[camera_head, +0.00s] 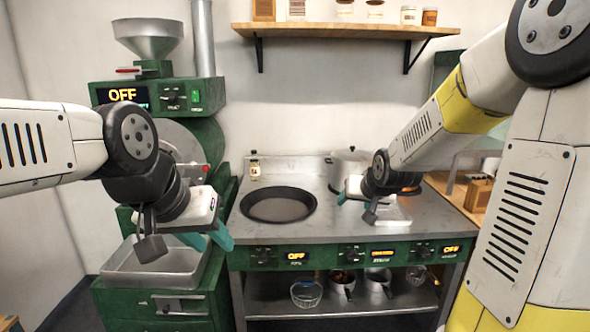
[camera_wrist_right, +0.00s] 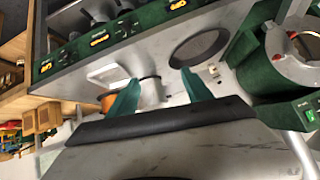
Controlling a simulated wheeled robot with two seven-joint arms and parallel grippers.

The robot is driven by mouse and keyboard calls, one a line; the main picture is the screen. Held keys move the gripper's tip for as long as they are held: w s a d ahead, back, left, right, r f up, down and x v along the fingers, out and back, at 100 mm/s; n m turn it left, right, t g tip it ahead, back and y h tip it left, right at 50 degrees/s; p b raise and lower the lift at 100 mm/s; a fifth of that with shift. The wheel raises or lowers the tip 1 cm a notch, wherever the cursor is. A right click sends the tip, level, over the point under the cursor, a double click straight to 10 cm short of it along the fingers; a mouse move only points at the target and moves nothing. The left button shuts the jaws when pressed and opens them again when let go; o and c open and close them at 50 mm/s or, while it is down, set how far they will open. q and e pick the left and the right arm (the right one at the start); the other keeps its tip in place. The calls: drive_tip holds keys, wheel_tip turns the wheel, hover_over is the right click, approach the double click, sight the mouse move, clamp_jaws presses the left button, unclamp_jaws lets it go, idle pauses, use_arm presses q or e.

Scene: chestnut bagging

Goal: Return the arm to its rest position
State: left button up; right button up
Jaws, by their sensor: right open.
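My right arm reaches in from the right, and its gripper (camera_head: 343,197) hangs above the steel counter, between the dark pan (camera_head: 280,205) and a pale square tray (camera_head: 394,216). In the right wrist view, the teal fingers of this gripper (camera_wrist_right: 160,92) stand wide apart with nothing between them. A silver pot shows beyond them in that view (camera_wrist_right: 150,92). My left gripper (camera_head: 207,238) is over the metal bin (camera_head: 130,272) of the green machine at the left. Its teal fingers are apart and nothing shows between them.
The green roaster (camera_head: 205,97) with an OFF display stands at the left. A wooden shelf (camera_head: 345,30) with jars hangs on the back wall. Bowls and cups sit on the lower shelf (camera_head: 335,304). A wooden side table (camera_head: 455,203) adjoins the counter at the right.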

drive_tip(key=s+a+r+g, duration=0.1)
drive_tip(key=s+r, duration=0.2)
drive_tip(key=s, duration=1)
drive_tip(key=s+a+r+n+g, duration=0.1)
drive_tip(key=s+r+g, duration=0.1)
drive_tip(key=s, duration=1.1)
drive_tip(key=shift+s+r+y, duration=0.2)
drive_tip(key=shift+r+y, duration=0.2)
drive_tip(key=shift+r, duration=0.3)
